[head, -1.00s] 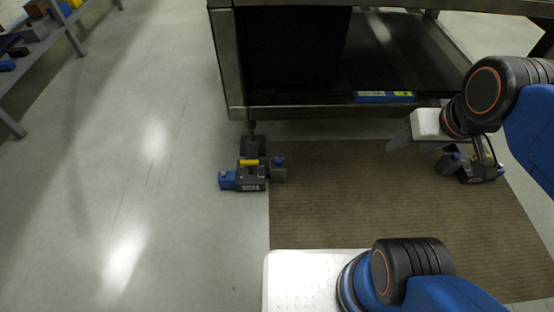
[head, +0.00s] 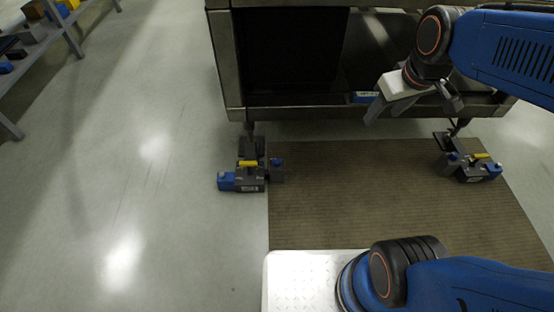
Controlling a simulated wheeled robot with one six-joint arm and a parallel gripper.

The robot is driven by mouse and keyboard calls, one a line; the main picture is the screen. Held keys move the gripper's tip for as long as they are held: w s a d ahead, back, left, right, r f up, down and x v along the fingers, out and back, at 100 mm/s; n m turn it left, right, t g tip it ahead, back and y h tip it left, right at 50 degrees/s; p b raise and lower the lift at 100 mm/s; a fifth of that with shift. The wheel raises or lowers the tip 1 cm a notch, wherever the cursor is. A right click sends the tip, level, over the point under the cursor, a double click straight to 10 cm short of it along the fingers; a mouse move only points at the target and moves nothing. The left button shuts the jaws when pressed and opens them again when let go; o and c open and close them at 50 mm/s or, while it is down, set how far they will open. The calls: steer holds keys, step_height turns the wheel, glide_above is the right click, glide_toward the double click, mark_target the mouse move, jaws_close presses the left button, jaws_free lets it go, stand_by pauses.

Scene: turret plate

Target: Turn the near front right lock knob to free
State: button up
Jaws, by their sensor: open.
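The right lock unit (head: 463,170) is a dark grey block with blue parts at the foot of the cart's right leg, at the mat's right edge. Its small yellow knob (head: 481,156) lies on top, roughly crosswise; its exact setting is too small to tell. A similar left lock unit (head: 250,184) with a yellow knob (head: 248,163) sits at the left leg. My gripper (head: 411,110) is open with nothing visible between its fingers. In the picture it is above and left of the right unit, in front of the cart's lower edge, apart from the knob.
The dark metal cart (head: 300,113) spans the top, with a blue label on its lower edge partly behind my gripper. A brown ribbed mat (head: 350,205) covers the floor between the lock units. Clear floor (head: 130,180) lies left; a shelf (head: 60,30) stands far left.

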steer(key=w+a+f+n+g, duration=0.1)
steer(key=w+a+f+n, duration=0.15)
steer(key=w, duration=0.35)
steer(key=w+a+f+n, duration=0.2)
steer(key=w+a+f, duration=0.1)
steer(key=w, duration=0.3)
steer(key=n+g, duration=0.3)
steer(key=n, duration=0.8)
glide_above(277, 160)
step_height(277, 160, down, 37)
steer(key=shift+m, duration=0.25)
step_height(277, 160, down, 17)
steer(key=shift+f, duration=0.2)
steer(key=c, duration=1.1)
